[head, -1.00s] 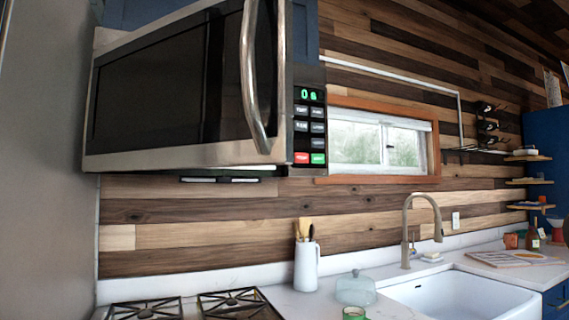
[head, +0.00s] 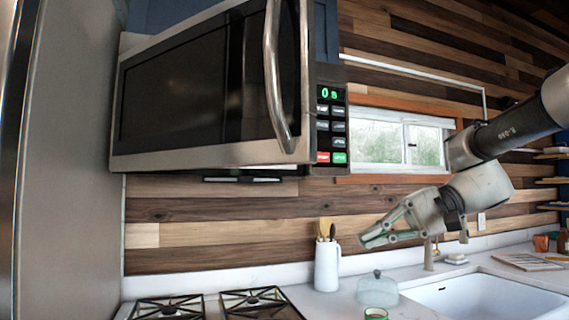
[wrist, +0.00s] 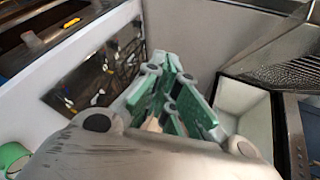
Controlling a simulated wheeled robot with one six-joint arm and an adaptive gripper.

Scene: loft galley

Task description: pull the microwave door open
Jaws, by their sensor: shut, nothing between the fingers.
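The microwave (head: 331,110) hangs high on the wood-clad wall at the upper left of the head view. Its dark-windowed door (head: 185,90) stands out from the control panel on its right edge, so it looks partly open. The long curved steel handle (head: 272,80) runs down the door's right side. My gripper (head: 366,240) is shut and empty, well below and to the right of the handle, touching nothing that I can see. It points left over the counter. The wrist view shows its green-padded fingers (wrist: 172,95) together; neither door nor handle can be made out there.
Below are the stove grates (head: 250,302), a white utensil jug (head: 327,265), a glass dish (head: 377,288) and a green-rimmed jar (head: 376,313). A white sink (head: 480,295) lies to the right. A tall grey panel (head: 70,160) stands close at left. Air before the microwave is clear.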

